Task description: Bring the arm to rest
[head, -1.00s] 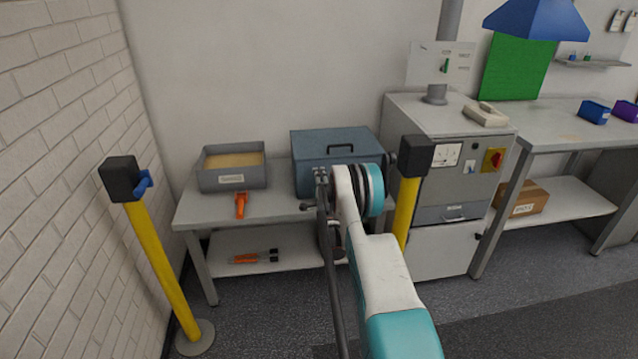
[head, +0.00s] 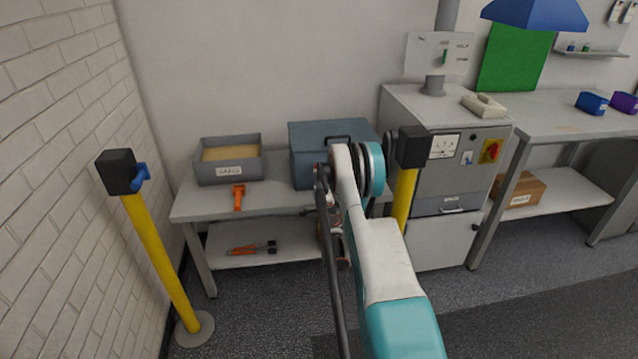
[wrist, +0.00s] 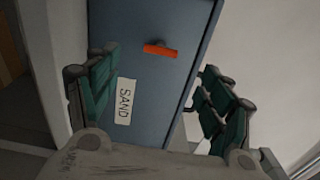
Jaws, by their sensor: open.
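My arm reaches forward from the bottom of the head view to the front of the blue-grey box (head: 305,158) on the table. My gripper (wrist: 162,92) is open and empty in the wrist view, with its dark green finger pads spread to left and right. Between and beyond them is the blue-grey face of a box (wrist: 155,22), with a white "SAND" label (wrist: 125,101) and an orange-red piece (wrist: 160,50). I cannot tell whether the fingers touch the box. In the head view my arm largely hides the gripper.
A grey tray (head: 205,176) and an orange tool (head: 239,197) are on the table (head: 190,205), with more orange tools (head: 251,248) on its lower shelf. A yellow post (head: 160,255) stands left, another (head: 405,195) right beside my arm. A grey cabinet (head: 420,105) stands right.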

